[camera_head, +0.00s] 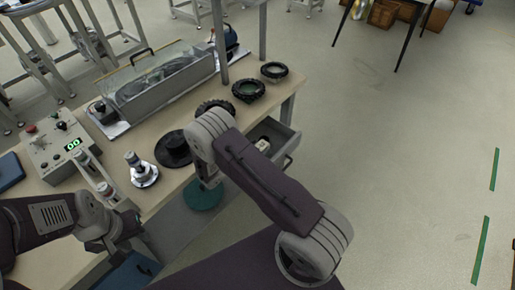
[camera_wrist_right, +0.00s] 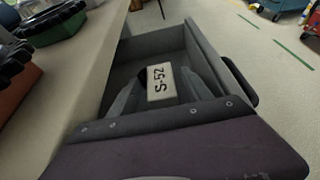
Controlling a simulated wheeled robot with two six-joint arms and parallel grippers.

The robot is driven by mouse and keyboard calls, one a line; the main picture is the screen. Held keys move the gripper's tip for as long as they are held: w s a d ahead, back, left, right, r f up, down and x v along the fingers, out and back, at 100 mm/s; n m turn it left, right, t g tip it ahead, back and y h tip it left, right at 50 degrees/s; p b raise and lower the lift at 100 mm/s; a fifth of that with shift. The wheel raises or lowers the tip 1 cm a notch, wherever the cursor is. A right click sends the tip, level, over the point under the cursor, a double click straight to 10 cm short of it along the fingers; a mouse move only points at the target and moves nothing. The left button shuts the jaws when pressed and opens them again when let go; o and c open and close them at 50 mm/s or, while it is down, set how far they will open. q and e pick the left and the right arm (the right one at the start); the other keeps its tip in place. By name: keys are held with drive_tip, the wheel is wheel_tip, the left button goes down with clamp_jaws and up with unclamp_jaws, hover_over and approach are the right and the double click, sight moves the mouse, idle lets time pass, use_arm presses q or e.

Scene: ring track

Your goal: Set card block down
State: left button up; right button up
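The card block (camera_wrist_right: 161,84) is a small pale block marked "S-52". In the right wrist view it sits between the fingertips of my right gripper (camera_wrist_right: 164,72), which appear to press on its two sides. Block and fingers are over or inside the open grey drawer (camera_wrist_right: 187,41); I cannot tell whether the block touches the drawer floor. In the head view a pale bit of the block (camera_head: 262,144) shows beside my right arm, which hides the right gripper. My left gripper (camera_head: 98,180) is over the near left of the bench, its fingers unclear.
The bench (camera_head: 222,103) holds dark rings (camera_head: 248,89), a control box (camera_head: 55,140) reading "00", a clear-covered trough (camera_head: 165,75) and a metal fitting (camera_head: 141,170). Floor to the right is clear.

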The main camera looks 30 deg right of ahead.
drive_tip(key=shift+r, duration=0.25)
drive_tip(key=v, duration=1.2)
drive_tip(key=s+d+r+m+g+y, duration=0.1)
drive_tip(key=s+d+m+g+y, duration=0.3)
drive_tip(key=s+m+g, duration=0.35)
drive_tip(key=s+a+r+m+t+y, duration=0.3)
drive_tip(key=s+m+y, duration=0.3)
drive_tip(key=m, duration=0.9)
drive_tip(key=r+y, duration=0.1)
drive_tip(key=y, duration=0.1)
drive_tip(key=shift+s+r+t+y, duration=0.25)
drive_tip(key=shift+s+t+y, duration=0.1)
drive_tip(key=shift+y, duration=0.05)
